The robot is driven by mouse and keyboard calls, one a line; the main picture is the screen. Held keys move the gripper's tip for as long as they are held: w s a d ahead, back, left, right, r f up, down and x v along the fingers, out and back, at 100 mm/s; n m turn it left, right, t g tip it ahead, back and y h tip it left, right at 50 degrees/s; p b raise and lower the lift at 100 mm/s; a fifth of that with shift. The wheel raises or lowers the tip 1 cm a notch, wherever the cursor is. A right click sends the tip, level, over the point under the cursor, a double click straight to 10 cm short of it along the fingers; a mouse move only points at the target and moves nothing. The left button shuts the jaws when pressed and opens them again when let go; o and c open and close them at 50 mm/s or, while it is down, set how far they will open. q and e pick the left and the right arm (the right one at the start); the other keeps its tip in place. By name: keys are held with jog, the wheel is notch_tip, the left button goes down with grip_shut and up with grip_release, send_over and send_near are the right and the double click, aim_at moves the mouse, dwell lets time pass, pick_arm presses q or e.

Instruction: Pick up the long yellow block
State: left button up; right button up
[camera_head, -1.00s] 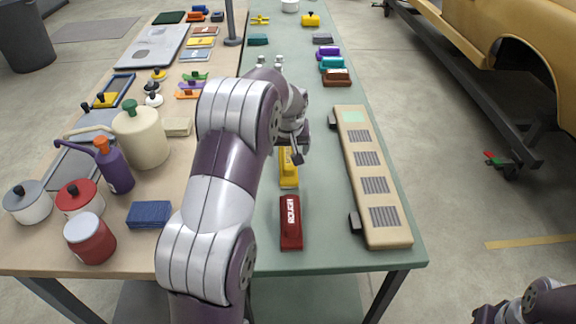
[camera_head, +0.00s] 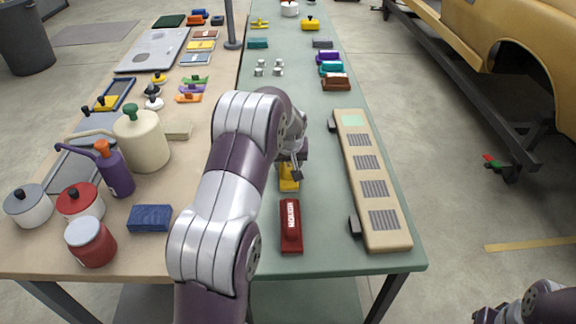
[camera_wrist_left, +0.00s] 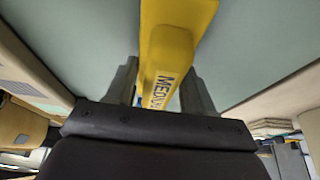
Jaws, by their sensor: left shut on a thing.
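The long yellow block (camera_head: 289,183) is on the green table top, behind the red block marked ROUGH (camera_head: 291,226). My left gripper (camera_head: 291,168) is at its far part, and the hand hides that end. In the left wrist view the yellow block (camera_wrist_left: 177,35), with dark lettering starting "MEDI", runs between the two grey fingers (camera_wrist_left: 160,88), which are shut on it. I cannot tell whether it is clear of the table. My right arm shows at the bottom right; its gripper (camera_head: 487,314) is cut off by the frame edge.
A long beige block with grey grilles (camera_head: 372,180) lies to the right near the table edge. Several small grey knobs (camera_head: 269,68) stand farther back. The left table holds a cream can (camera_head: 142,140), a purple bottle (camera_head: 115,170), pots and a blue block (camera_head: 150,217).

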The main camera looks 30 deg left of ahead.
pick_arm(q)
jog(key=r, duration=0.4)
jog(key=shift+w+d+r, duration=0.2)
jog(key=w+d+r, duration=0.6)
jog(key=d, duration=0.3)
jog(key=shift+d+r, duration=0.15)
jog(key=shift+r, duration=0.15)
jog(key=shift+w, duration=0.1)
